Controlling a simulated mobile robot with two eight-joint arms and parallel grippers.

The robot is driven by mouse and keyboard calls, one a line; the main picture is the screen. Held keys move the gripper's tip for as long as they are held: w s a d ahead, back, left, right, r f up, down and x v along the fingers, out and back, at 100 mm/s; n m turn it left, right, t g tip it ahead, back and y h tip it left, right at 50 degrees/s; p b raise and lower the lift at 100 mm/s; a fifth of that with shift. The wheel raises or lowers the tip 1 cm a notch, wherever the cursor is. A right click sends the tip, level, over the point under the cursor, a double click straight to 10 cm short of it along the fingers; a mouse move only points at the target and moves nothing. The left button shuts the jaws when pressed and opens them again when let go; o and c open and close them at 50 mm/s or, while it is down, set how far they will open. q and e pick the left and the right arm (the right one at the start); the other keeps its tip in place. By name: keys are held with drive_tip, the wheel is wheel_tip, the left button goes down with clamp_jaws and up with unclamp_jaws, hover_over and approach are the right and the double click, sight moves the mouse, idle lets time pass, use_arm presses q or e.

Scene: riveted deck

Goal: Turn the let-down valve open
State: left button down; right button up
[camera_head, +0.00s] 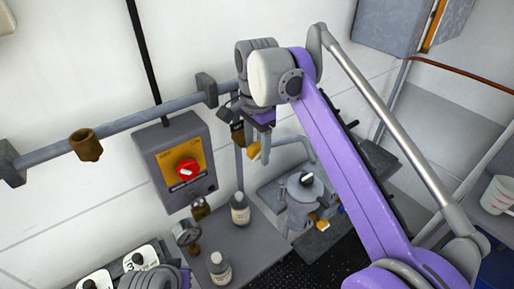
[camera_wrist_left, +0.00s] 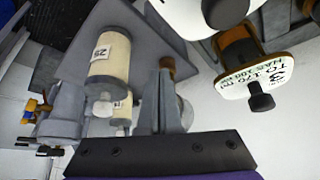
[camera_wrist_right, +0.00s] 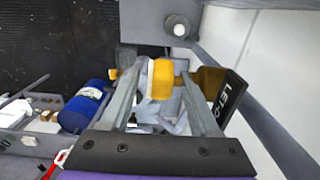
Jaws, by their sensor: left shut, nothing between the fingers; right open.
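The valve shows in the right wrist view as a yellow handle (camera_wrist_right: 162,80) on a brass body (camera_wrist_right: 209,82), beside a dark plate (camera_wrist_right: 228,98) with partly hidden lettering that starts like "LE". My right gripper (camera_wrist_right: 157,74) is open, with its fingers on either side of the yellow handle; contact cannot be told. In the head view my right gripper (camera_head: 257,128) is at the wall pipework, with the yellow handle (camera_head: 254,151) just below it.
A switch box (camera_head: 176,160) with a red knob hangs left of the right gripper, below a wall rail (camera_head: 150,118). A tagged valve (camera_wrist_left: 255,75) is near the left gripper.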

clamp_jaws()
drive_tip(key=shift+a, duration=0.1)
idle(0.4)
drive_tip(key=shift+s+a+r+t+h, duration=0.1)
drive_tip(key=shift+a+t+h, duration=0.05)
drive_tip(key=shift+t+h, duration=0.7)
drive_tip(key=shift+a+t+h+p, duration=0.1)
drive_tip(key=shift+t+h+p, duration=0.45)
drive_tip(key=shift+h, duration=0.6)
drive_tip(key=shift+s+a+f+t+h, duration=0.1)
drive_tip(key=shift+t+h, duration=0.3)
drive_tip(key=shift+h, duration=0.15)
drive_tip(key=shift+s+f+t+h, duration=0.1)
drive_tip(key=shift+t+h, duration=0.3)
drive_tip(key=shift+h, duration=0.15)
drive_tip(key=shift+f+t+h, duration=0.1)
drive_tip(key=shift+t+h, duration=0.9)
drive_tip(key=shift+h, duration=0.3)
